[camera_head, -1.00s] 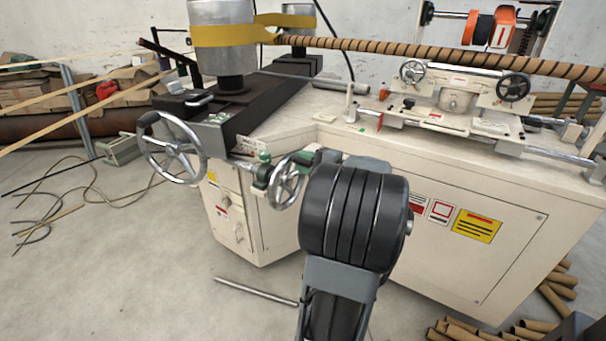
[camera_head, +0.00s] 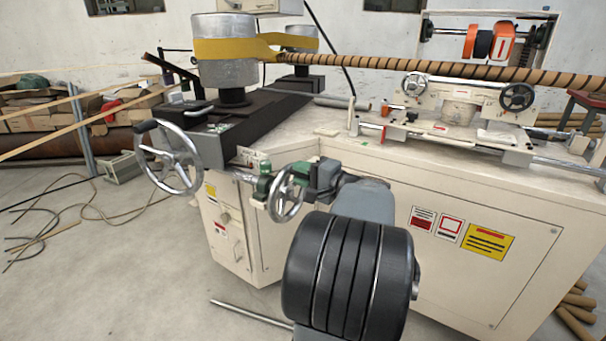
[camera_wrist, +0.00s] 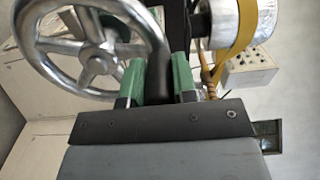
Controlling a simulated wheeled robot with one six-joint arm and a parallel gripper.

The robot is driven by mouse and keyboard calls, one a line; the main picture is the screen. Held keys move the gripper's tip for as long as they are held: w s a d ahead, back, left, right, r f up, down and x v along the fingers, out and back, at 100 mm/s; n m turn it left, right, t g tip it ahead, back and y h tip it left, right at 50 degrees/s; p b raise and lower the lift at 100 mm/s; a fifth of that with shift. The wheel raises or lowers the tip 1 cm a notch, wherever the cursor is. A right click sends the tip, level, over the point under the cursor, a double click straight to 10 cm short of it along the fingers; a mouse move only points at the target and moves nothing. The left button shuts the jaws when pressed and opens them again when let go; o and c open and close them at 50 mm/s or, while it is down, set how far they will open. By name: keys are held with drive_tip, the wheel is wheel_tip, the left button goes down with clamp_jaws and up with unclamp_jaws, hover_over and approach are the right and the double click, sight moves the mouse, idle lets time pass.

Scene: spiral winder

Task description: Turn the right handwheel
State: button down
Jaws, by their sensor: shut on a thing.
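The right handwheel (camera_head: 286,207) of the front pair is a small silver spoked wheel on a shaft with a green mount, at the machine's near corner. My gripper (camera_head: 302,174) is at its upper right rim. In the wrist view the wheel (camera_wrist: 62,45) fills the upper left. My gripper's green finger pads (camera_wrist: 160,76) are shut on the wheel's dark handle (camera_wrist: 157,60), which stands between them. The handle is mostly hidden in the head view. The larger left handwheel (camera_head: 193,158) has a black knob and stands apart from my gripper.
The cream machine cabinet (camera_head: 470,205) lies behind and right of my arm. Two smaller handwheels (camera_head: 518,96) sit on the carriage at the back right. A metal rod (camera_head: 250,313) lies on the floor. Cardboard tubes (camera_head: 577,310) lie at the lower right. Cables lie on the floor at left.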

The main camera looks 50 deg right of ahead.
drive_tip(key=shift+r, duration=0.1)
drive_tip(key=c, duration=0.9)
unclamp_jaws()
drive_tip(key=s+d+p, duration=0.2)
drive_tip(key=s, duration=1.1)
drive_tip(key=shift+s+d+p, duration=0.2)
drive_tip(key=shift+s+p, duration=0.1)
drive_tip(key=shift+p, duration=0.05)
